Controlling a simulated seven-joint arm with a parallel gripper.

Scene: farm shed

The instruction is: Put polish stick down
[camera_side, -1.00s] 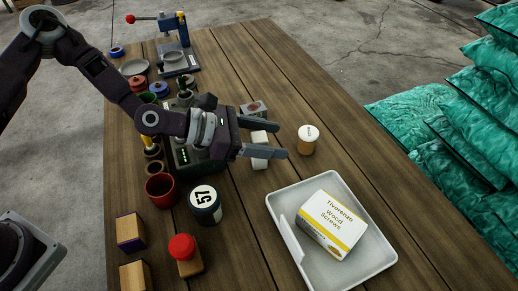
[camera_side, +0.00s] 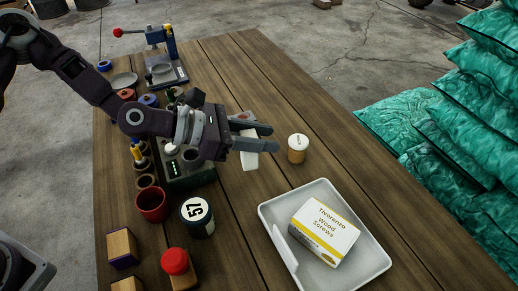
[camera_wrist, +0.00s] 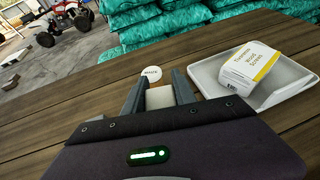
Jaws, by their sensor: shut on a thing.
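The polish stick, seen as a pale off-white block (camera_side: 249,158), is held between the fingers of my gripper (camera_side: 258,137). In the side view it sticks out above and below the fingers. In the wrist view the stick (camera_wrist: 160,98) fills the gap between the two fingers of my gripper (camera_wrist: 158,90). My gripper is shut on it, above the wooden table (camera_side: 245,200). The fingers hide the stick's middle. I cannot tell how high its lower end is above the table.
A white-capped bottle (camera_side: 297,149) stands just right of my gripper. A white tray (camera_side: 372,262) holds a screw box (camera_side: 324,232). Bare boards lie between jar and tray.

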